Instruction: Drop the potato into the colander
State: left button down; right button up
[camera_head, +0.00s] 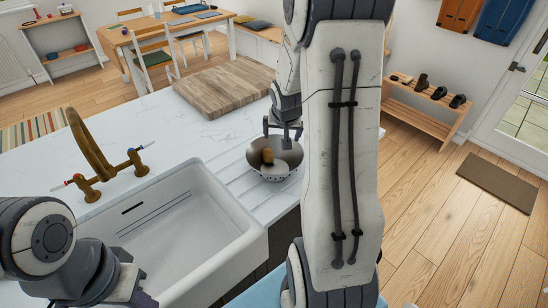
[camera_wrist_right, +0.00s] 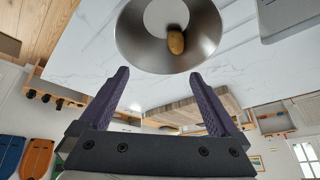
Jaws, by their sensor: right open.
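The metal colander (camera_head: 291,159) stands on the white counter just right of the sink. The brown potato (camera_head: 267,156) lies inside it. In the right wrist view the potato (camera_wrist_right: 175,41) rests in the bowl of the colander (camera_wrist_right: 135,38), apart from the fingers. My right gripper (camera_head: 283,128) is at the colander's far side, above it. In its wrist view the right gripper (camera_wrist_right: 160,74) is open, with nothing between its purple fingers. My left arm shows at the lower left of the head view, its gripper (camera_head: 132,287) small and dark; its jaw opening is unclear.
A wooden board (camera_head: 222,88) lies on the counter behind the colander. A white sink (camera_head: 190,235) with a brass tap (camera_head: 92,155) is to the left. A low shoe bench (camera_head: 425,105) stands on the right. My right arm hides part of the counter's right side.

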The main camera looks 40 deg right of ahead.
jog(key=v, duration=0.6)
jog(key=shift+f, duration=0.1)
jog(key=shift+a, duration=0.1)
jog(key=s+a+f+n+g+y+b, duration=0.1)
jog(key=s+a+n+y, duration=0.15)
jog(key=a, duration=0.75)
jog(key=s+a+n+y+b, duration=0.15)
jog(key=a+n, duration=0.25)
jog(key=a, duration=0.7)
jog(key=s+a+f+n+g+b, duration=0.1)
jog(key=s+a+n, duration=0.3)
jog(key=s, duration=0.5)
jog(key=s+a+f+n+g+b, duration=0.1)
jog(key=s+a+n+g, duration=0.1)
jog(key=s+a+n, duration=0.3)
jog(key=s+a, duration=0.4)
jog(key=shift+f+g, duration=0.2)
jog(key=shift+g, duration=0.2)
jog(key=shift+a, duration=0.2)
